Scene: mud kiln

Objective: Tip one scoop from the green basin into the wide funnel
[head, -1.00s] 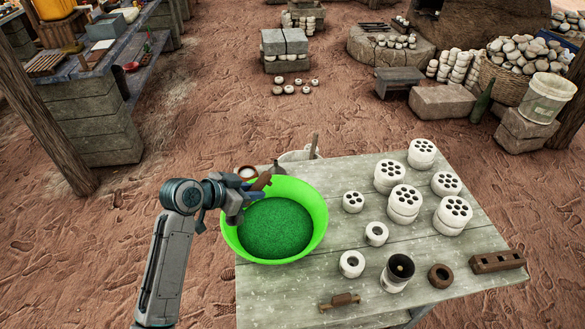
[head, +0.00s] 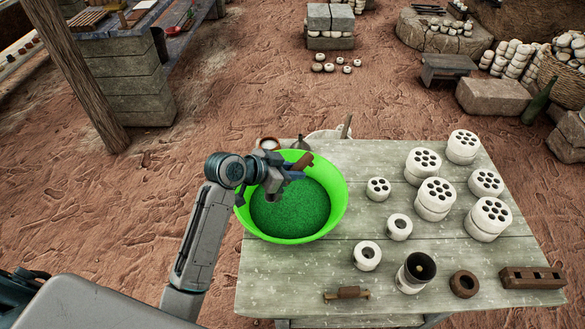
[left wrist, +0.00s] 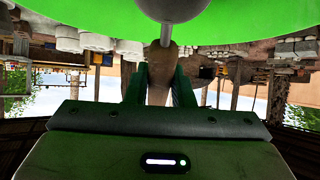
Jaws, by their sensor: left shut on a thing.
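The bright green basin (head: 337,215) stands on the left part of the table, filled with green grains (head: 290,212). My left gripper (head: 290,175) is over the basin's far left part, shut on the scoop's brown handle (head: 303,162). In the left wrist view, the jaws hold the handle (left wrist: 160,72), and a thin shaft leads to the round grey scoop bowl (left wrist: 172,8) against the green basin. I cannot tell whether the scoop holds grains. A dark funnel (head: 421,266) sits in a white pot near the table's front. My right gripper is not in view.
White pieces with holes (head: 435,194) stand on the table's right side. White rings (head: 367,256) stand between basin and funnel. A brown ring (head: 464,284), a brown block (head: 532,278) and a small brown tool (head: 347,294) lie along the front of the table (head: 290,270).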

